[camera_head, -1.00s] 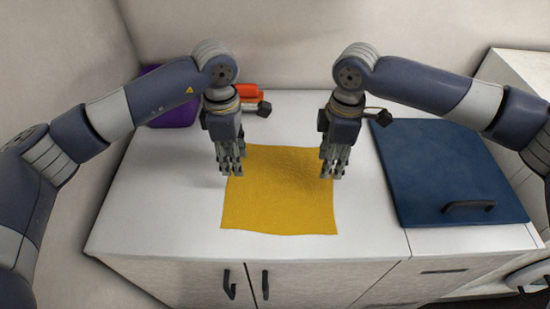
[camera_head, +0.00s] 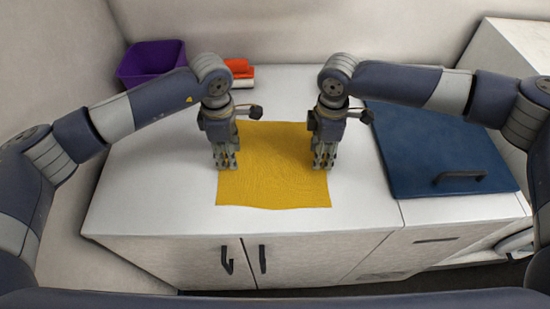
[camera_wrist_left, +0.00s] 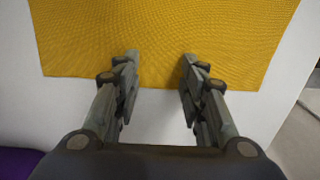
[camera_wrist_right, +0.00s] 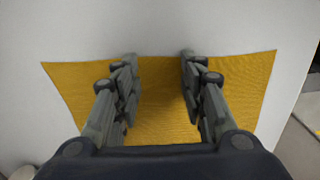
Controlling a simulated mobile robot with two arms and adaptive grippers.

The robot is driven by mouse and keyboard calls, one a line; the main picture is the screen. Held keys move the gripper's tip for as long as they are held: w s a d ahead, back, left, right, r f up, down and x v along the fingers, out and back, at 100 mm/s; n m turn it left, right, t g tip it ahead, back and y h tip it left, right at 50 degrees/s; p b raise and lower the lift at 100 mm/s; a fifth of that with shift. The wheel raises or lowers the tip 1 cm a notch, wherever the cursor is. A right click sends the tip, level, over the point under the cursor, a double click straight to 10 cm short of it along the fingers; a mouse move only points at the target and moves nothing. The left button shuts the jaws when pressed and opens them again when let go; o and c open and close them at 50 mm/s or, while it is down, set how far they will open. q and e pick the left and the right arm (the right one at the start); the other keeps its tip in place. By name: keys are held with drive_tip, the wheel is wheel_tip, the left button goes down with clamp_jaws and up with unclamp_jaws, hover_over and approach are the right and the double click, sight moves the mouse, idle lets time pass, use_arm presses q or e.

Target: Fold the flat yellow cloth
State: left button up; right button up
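The yellow cloth (camera_head: 275,175) lies flat and spread out on the white counter. My left gripper (camera_head: 226,168) points down over the cloth's left edge. In the left wrist view its fingers (camera_wrist_left: 160,58) are apart with nothing between them, and a cloth edge runs across near the tips. My right gripper (camera_head: 322,166) points down over the cloth's right edge. In the right wrist view its fingers (camera_wrist_right: 160,57) are apart over the cloth (camera_wrist_right: 160,115). I cannot tell whether the fingertips touch the cloth. My grippers hide small parts of its side edges.
A purple bin (camera_head: 150,62) stands at the back left, with an orange-red and white item (camera_head: 239,72) beside it. A blue board (camera_head: 440,150) with a black handle (camera_head: 462,176) lies on the right. The counter left of the cloth is clear.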

use_arm(q)
drive_tip(key=shift+f, duration=0.25)
use_arm(e)
drive_tip(key=shift+f, duration=0.2)
use_arm(q)
drive_tip(key=shift+r, duration=0.1)
drive_tip(key=c, duration=0.3)
use_arm(e)
drive_tip(key=c, duration=0.3)
use_arm(q)
clamp_jaws()
use_arm(e)
clamp_jaws()
drive_tip(key=shift+f, duration=0.1)
